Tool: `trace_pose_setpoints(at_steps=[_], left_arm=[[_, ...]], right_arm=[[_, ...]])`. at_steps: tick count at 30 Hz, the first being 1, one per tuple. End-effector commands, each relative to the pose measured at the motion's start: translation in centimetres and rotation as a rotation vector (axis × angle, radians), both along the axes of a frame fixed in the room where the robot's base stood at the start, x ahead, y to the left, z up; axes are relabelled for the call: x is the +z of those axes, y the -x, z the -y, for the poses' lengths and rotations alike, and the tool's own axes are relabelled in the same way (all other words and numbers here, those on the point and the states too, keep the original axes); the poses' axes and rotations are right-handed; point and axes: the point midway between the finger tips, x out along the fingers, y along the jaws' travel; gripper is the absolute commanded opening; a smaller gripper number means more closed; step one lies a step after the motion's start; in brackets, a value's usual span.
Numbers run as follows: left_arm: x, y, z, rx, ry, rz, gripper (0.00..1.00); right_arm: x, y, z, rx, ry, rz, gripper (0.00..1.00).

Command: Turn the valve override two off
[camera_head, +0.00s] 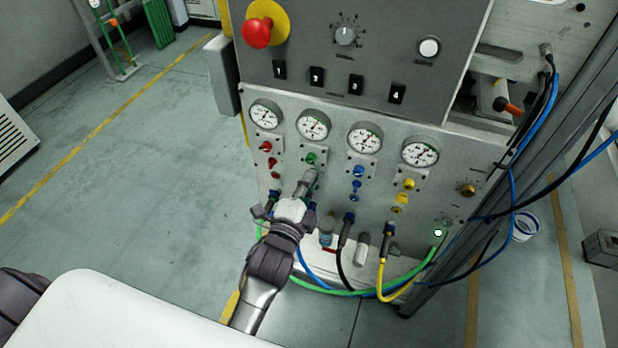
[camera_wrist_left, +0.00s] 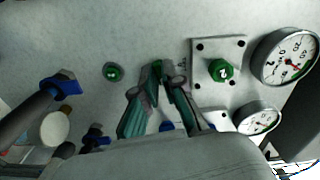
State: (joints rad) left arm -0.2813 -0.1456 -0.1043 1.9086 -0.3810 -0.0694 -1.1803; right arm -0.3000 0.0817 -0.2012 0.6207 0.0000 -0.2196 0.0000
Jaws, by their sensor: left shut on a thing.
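The panel's second column, under the second gauge (camera_head: 313,125), has a green knob (camera_head: 311,158) on a square plate; the same knob shows in the left wrist view (camera_wrist_left: 222,70). My left gripper (camera_head: 308,178) is just below that knob, against the panel. Its fingertips (camera_wrist_left: 165,76) are shut on a small green valve handle (camera_wrist_left: 157,69), mostly hidden between the fingers. A separate round green fitting (camera_wrist_left: 113,72) sits clear of the fingers on the panel. A black switch marked 2 (camera_head: 316,76) is higher up, apart from the gripper. My right gripper is not in view.
Red (camera_head: 265,147), blue (camera_head: 358,170) and yellow (camera_head: 408,184) knobs flank the green column. Hose connectors (camera_head: 348,220) and looping hoses (camera_head: 340,291) are below. A red emergency button (camera_head: 257,33) is above.

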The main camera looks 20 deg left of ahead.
Motion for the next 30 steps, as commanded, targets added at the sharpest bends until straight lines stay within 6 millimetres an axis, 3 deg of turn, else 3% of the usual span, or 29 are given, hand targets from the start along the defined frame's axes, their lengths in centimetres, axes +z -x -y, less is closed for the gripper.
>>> trace_pose_setpoints(at_steps=[30], left_arm=[[0.1,0.0,-0.1,0.002,0.954,-0.037,0.0]], right_arm=[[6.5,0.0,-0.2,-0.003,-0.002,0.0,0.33]])
